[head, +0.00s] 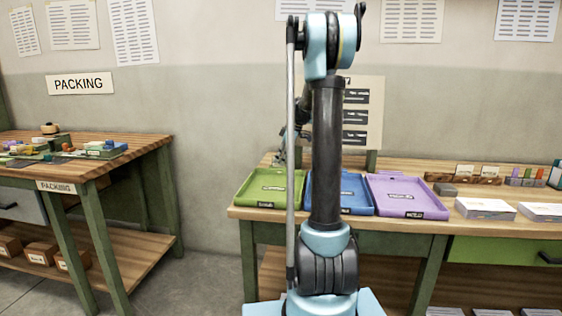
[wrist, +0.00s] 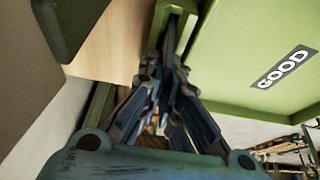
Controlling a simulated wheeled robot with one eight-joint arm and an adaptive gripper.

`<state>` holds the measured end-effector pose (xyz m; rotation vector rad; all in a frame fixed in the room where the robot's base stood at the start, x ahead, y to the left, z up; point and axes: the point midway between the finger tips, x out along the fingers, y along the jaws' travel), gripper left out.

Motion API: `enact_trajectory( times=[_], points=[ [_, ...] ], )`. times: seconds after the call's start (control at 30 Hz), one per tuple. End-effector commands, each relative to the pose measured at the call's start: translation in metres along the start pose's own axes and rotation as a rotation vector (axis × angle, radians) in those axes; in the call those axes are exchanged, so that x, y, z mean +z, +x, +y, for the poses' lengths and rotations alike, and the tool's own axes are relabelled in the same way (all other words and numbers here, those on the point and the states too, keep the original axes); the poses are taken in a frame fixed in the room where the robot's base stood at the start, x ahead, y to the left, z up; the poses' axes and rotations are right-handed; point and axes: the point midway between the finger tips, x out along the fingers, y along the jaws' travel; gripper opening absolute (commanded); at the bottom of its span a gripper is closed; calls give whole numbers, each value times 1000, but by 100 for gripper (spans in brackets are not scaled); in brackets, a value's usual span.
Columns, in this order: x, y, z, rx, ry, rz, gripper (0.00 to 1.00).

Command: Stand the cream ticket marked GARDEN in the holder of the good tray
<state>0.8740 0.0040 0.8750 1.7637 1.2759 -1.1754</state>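The good tray (head: 270,188) is green and lies at the left end of the bench. Its GOOD label (wrist: 284,67) shows in the wrist view, where the tray (wrist: 225,50) fills the upper right. A narrow green slotted piece (wrist: 178,18), apparently the tray's holder, is just beyond my fingertips. My gripper (wrist: 167,62) has its fingers close together at this piece; I cannot tell whether they touch it. In the head view my gripper (head: 281,157) is low over the tray's back left. I cannot make out the GARDEN ticket in either view; anything between the fingertips is hidden.
A blue tray (head: 355,190) and a purple tray (head: 405,195) lie to the right of the green one. Farther right are a wooden rack (head: 470,179) with small pale cards and paper stacks (head: 485,208). A packing table (head: 85,160) stands at the left.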

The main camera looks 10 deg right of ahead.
Motion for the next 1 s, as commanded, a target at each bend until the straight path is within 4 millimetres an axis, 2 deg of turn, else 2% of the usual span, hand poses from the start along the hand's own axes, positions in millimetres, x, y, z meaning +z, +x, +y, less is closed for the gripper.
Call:
enact_trajectory(
  times=[0.17,0.3,0.73,0.87,1.0],
  points=[
    [0,0,0,0,0,0,0],
    [0,0,0,0,0,0,28],
    [0,-6,0,0,1,0,28],
    [1,-23,0,1,2,0,28],
    [1,-49,0,1,3,0,28]
  ],
)
